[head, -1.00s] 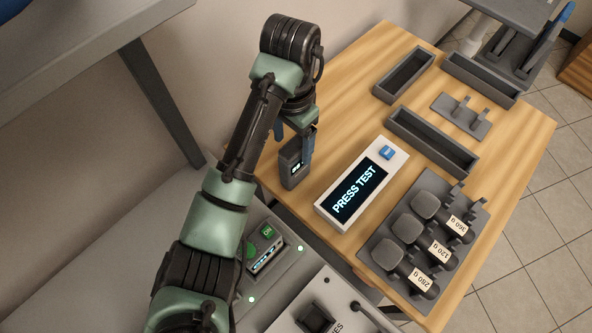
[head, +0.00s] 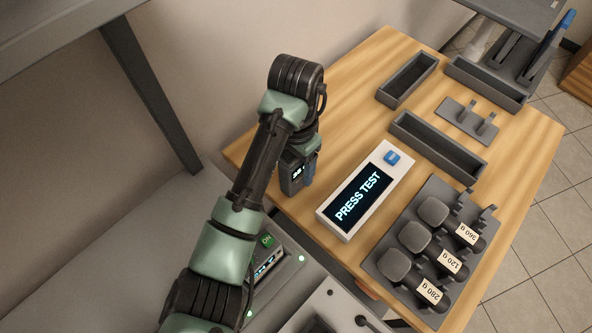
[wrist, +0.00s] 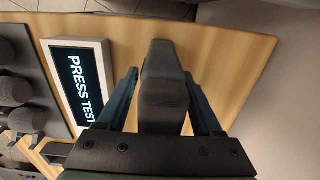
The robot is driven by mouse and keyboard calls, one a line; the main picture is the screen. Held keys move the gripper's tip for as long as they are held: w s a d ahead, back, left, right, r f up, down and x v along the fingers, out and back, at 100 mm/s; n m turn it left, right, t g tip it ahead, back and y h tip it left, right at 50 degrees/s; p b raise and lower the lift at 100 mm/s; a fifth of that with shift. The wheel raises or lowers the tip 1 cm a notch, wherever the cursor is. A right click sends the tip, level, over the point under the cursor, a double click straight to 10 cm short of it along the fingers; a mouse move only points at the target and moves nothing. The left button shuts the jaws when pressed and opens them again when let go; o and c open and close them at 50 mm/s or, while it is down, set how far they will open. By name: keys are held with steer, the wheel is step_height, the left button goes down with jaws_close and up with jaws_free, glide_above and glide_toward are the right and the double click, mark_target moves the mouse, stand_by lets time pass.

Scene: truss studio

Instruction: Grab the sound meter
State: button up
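The sound meter, as I take it, is a dark grey upright block (head: 291,178) with a small lit display. It stands on the left part of the wooden table, left of the PRESS TEST box. My gripper (head: 304,165) is lowered over its top, and my wrist hides part of it. In the wrist view the dark block (wrist: 163,75) stands between the two blue fingers of my gripper (wrist: 160,85). The fingers are apart, with a narrow gap seen on the left side; contact on the right side is hard to judge.
The white PRESS TEST box (head: 364,193) with a blue button is close on the right. A rack (head: 386,243) of labelled weights lies beyond it. Empty grey trays (head: 437,147) sit farther back. A grey bench with a green ON panel (head: 267,241) is in front.

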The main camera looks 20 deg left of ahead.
jaws_close()
steer(key=shift+r, duration=0.15)
